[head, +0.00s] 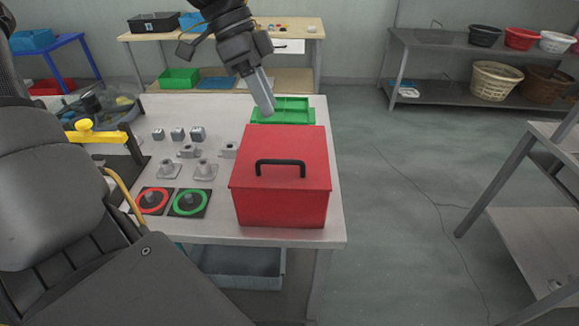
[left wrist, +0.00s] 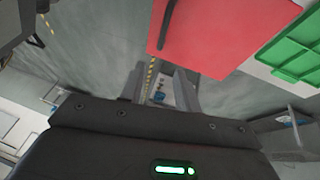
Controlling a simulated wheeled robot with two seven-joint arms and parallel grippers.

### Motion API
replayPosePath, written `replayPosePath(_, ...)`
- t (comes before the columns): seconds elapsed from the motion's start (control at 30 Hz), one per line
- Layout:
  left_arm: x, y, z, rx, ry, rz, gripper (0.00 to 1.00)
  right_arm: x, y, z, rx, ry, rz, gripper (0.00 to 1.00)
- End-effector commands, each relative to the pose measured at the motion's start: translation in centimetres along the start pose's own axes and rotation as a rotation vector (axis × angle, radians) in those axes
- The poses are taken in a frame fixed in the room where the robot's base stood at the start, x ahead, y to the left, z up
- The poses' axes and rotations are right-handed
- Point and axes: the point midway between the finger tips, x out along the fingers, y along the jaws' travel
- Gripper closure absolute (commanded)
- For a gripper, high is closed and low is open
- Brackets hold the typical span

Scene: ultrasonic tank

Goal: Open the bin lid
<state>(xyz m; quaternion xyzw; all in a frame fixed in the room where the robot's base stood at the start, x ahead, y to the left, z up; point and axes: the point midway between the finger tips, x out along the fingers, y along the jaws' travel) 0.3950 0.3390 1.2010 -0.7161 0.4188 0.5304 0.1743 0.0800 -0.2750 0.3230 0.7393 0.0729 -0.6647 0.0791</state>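The red bin (head: 280,180) stands at the right front of the white table, with its lid (head: 270,145) shut flat on top. A black handle (head: 280,166) arches over the lid. In the left wrist view the red lid (left wrist: 215,35) fills the upper middle, and part of the dark handle (left wrist: 168,25) shows. My left gripper (head: 266,104) is above and behind the bin, near the green tray, apart from the handle. The left wrist view shows its two fingers (left wrist: 160,95) spread with nothing held between them. My right gripper is in neither view.
A green tray (head: 300,107) lies just behind the bin. Red (head: 165,200) and green (head: 189,203) rings and several grey metal parts (head: 190,151) are left of it. A blue-grey tub (head: 243,270) sits below the tabletop. A grey shelf stands at the right; open floor lies between.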

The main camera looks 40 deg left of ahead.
Motion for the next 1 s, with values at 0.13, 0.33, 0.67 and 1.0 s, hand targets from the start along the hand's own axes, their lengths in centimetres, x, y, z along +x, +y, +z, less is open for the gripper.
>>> replayPosePath(0.13, 0.2, -0.1, 0.1, 0.000, 0.000, 0.000, 0.67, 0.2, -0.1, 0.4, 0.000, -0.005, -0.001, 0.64)
replayPosePath(0.33, 1.6, 0.0, 0.2, -0.003, -0.004, 0.002, 0.67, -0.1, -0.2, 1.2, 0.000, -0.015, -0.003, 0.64)
replayPosePath(0.67, 7.6, 0.0, 0.3, -0.004, -0.003, 0.003, 0.67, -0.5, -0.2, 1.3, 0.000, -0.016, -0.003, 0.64)
replayPosePath(1.0, 10.8, 0.0, 0.2, -0.003, -0.001, 0.000, 0.67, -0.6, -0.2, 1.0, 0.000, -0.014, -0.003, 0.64)
